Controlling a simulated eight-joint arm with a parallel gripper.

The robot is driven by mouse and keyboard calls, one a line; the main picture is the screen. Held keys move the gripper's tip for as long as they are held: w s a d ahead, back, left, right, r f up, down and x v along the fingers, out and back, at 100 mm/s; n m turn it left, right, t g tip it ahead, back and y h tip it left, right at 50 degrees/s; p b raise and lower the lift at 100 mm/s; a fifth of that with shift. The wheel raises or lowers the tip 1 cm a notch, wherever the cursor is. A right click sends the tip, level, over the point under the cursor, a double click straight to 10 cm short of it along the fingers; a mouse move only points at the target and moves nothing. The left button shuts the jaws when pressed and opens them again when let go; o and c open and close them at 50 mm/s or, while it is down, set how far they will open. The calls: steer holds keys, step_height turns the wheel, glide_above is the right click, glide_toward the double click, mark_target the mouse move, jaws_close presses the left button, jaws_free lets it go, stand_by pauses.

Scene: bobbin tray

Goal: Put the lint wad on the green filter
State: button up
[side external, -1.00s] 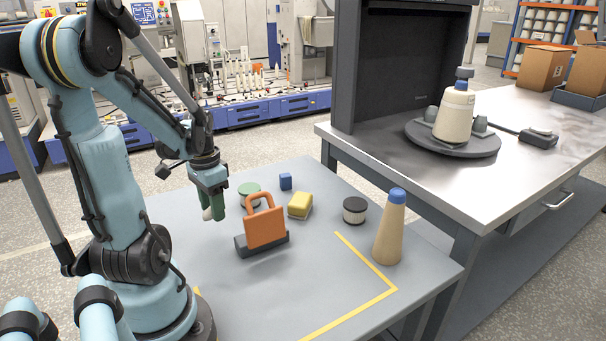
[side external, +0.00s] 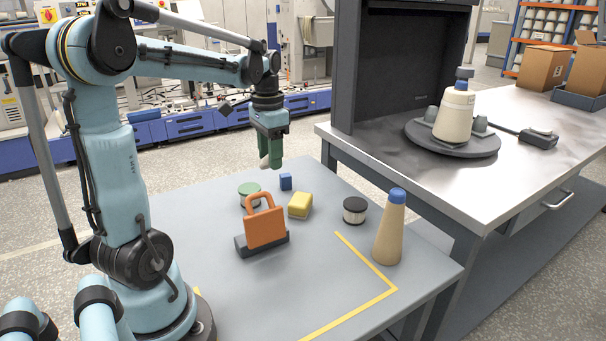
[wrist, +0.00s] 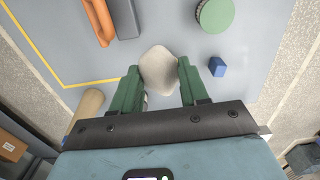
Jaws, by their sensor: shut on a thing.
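The lint wad (wrist: 158,70) is a pale, rounded lump between the green fingers of my gripper (wrist: 155,88) in the wrist view. My gripper (side external: 271,160) is shut on the wad (side external: 264,161) and holds it clear above the table in the side view. The green filter (side external: 249,187) is a short round piece with a green top and stands upright on the table, partly behind the orange block. In the wrist view, the green filter (wrist: 215,15) lies beyond and to the right of the wad. The wad and filter are apart.
A blue cube (side external: 286,181) stands close beside the filter. An orange block with a handle (side external: 265,228) stands in front of it. The table's front is clear.

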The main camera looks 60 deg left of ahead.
steer(key=shift+w+d+r, duration=0.2)
steer(key=shift+w, duration=0.35)
steer(key=shift+a+f, duration=0.2)
steer(key=shift+a, duration=0.1)
glide_above(249, 188)
step_height(249, 188, down, 6)
steer(key=shift+f, duration=2.2)
steer(key=shift+f, duration=0.1)
steer(key=o, duration=1)
